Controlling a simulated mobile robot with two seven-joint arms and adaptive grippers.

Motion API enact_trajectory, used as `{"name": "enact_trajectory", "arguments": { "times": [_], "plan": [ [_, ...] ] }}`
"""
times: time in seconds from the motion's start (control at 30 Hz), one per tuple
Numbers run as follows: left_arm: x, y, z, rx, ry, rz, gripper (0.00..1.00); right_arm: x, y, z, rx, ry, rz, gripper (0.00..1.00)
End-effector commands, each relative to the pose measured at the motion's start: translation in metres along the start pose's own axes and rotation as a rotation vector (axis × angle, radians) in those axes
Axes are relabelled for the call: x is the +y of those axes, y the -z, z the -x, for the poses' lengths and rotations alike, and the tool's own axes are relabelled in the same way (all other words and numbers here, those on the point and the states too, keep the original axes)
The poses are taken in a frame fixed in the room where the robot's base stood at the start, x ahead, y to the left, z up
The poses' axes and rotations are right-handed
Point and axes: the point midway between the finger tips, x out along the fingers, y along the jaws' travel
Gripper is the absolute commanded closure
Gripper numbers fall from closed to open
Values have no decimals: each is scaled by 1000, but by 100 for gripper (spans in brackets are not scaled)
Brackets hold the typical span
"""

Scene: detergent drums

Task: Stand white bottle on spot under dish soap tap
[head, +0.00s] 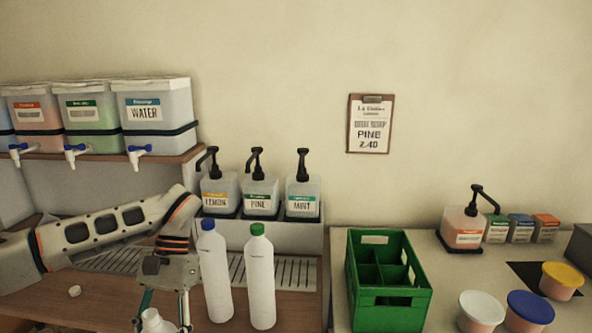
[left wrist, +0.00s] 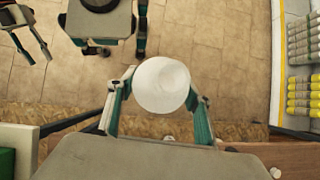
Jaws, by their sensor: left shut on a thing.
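My left gripper (head: 160,305) reaches in over the wooden counter and is shut on a white bottle (head: 154,322), cut off by the lower picture edge. In the left wrist view, the bottle (left wrist: 161,85) shows as a pale round shape between the fingers of my left gripper (left wrist: 158,105). Drums with blue-handled taps stand on the shelf: a WATER drum (head: 160,118), a green one (head: 88,120) and an orange one (head: 38,115). The smaller labels are too blurred to tell which holds dish soap. A slatted tray (head: 115,258) lies below, partly behind my arm.
A white bottle with a blue cap (head: 216,275) and one with a green cap (head: 261,280) stand close right of my gripper. Pump jugs (head: 260,195) stand behind; a green crate (head: 400,318) is at right.

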Motion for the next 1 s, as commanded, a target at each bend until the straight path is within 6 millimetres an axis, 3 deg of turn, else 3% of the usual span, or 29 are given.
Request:
{"name": "enact_trajectory", "arguments": {
  "times": [0.27, 0.67, 0.7, 1.0],
  "plan": [
    [10, -4, -12, 2, -83, 129, 71, -1, -2, 1, -6, 3, -2, 61],
    [10, -4, -12, 3, -86, 137, 71, -2, -4, 1, -9, 4, -3, 61],
    [10, -4, -12, 3, -86, 137, 71, -2, -3, 1, -8, 4, -3, 71],
    [10, -4, -12, 3, -86, 137, 71, -2, 0, 2, -4, 3, -3, 72]
  ]
}}
